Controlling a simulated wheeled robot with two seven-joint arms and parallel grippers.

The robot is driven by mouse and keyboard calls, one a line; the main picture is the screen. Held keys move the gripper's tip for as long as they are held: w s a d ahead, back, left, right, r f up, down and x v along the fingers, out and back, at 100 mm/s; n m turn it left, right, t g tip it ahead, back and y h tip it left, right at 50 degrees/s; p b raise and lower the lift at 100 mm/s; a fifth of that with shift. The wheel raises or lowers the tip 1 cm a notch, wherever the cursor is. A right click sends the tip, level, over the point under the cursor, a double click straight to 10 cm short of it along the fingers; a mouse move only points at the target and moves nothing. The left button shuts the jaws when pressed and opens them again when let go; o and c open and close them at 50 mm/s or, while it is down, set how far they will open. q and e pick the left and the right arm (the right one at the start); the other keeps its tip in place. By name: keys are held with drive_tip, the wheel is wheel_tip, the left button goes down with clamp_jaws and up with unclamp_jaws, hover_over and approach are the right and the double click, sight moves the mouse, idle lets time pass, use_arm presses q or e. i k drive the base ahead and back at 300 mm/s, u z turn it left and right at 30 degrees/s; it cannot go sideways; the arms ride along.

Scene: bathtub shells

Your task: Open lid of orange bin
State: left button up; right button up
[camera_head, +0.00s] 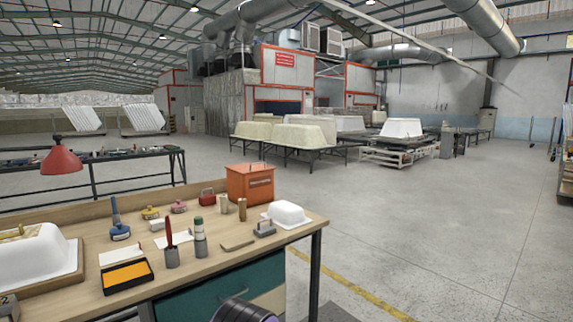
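The orange bin (249,187) stands on the back right part of the wooden workbench. It is box-shaped, wider at the top, with a dark slot or label on its front. Its orange top has a thin metal handle and looks closed. Neither of my grippers shows in the head view. A dark rounded part, probably mine, shows at the bottom edge, well in front of the bin.
A red-handled tool and a green-topped bottle stand in front. Open floor lies right of the bench.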

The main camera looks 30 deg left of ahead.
sight(253, 167)
drive_tip(key=z, duration=0.3)
drive_tip(key=i, duration=2.2)
drive_tip(key=u, duration=0.7)
